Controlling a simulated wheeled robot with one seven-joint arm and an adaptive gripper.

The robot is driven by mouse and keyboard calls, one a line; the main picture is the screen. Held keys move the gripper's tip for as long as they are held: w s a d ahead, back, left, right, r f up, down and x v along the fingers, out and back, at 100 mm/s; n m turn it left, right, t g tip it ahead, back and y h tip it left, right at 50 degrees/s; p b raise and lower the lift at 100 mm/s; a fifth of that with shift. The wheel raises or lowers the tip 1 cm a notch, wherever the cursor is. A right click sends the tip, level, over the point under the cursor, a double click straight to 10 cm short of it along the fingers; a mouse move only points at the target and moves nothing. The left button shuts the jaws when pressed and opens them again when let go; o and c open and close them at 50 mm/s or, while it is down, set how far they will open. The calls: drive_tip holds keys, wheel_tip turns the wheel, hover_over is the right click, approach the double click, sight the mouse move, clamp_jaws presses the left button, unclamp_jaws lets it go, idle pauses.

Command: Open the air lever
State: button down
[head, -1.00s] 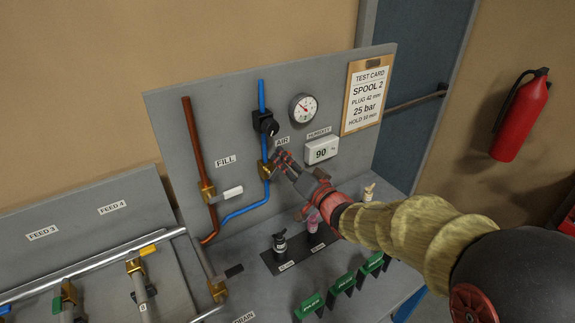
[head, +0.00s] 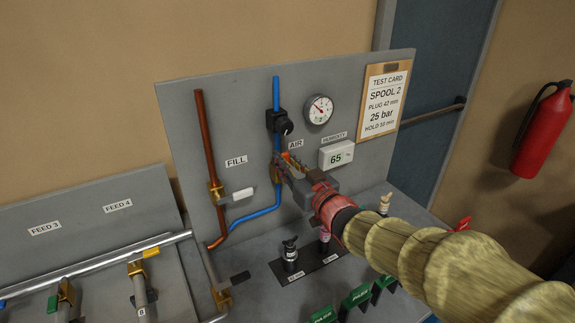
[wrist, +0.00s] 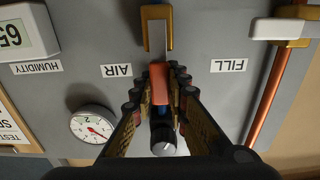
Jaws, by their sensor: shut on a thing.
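The air lever (wrist: 159,84) has an orange-red grip and a silver shank that joins a brass valve (wrist: 157,14) on the blue air pipe (head: 276,95). In the wrist view, which is upside down, the lever appears in line with the pipe and points toward the black round knob (wrist: 163,139). My gripper (wrist: 161,76) is shut on the orange grip, one finger on each side. In the head view my gripper (head: 285,163) is at the panel below the AIR label (head: 295,144), and its fingers hide most of the lever and valve.
A white-handled FILL valve (head: 242,194) on a copper pipe is to the left. A gauge (head: 318,109) and a humidity display (head: 336,154) reading 65 are to the right.

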drive_tip(key=shift+f, duration=0.2)
idle(0.3)
drive_tip(key=c, duration=2.2)
unclamp_jaws()
drive_tip(key=o, duration=0.5)
drive_tip(key=shift+r, duration=0.15)
drive_tip(key=v, duration=1.2)
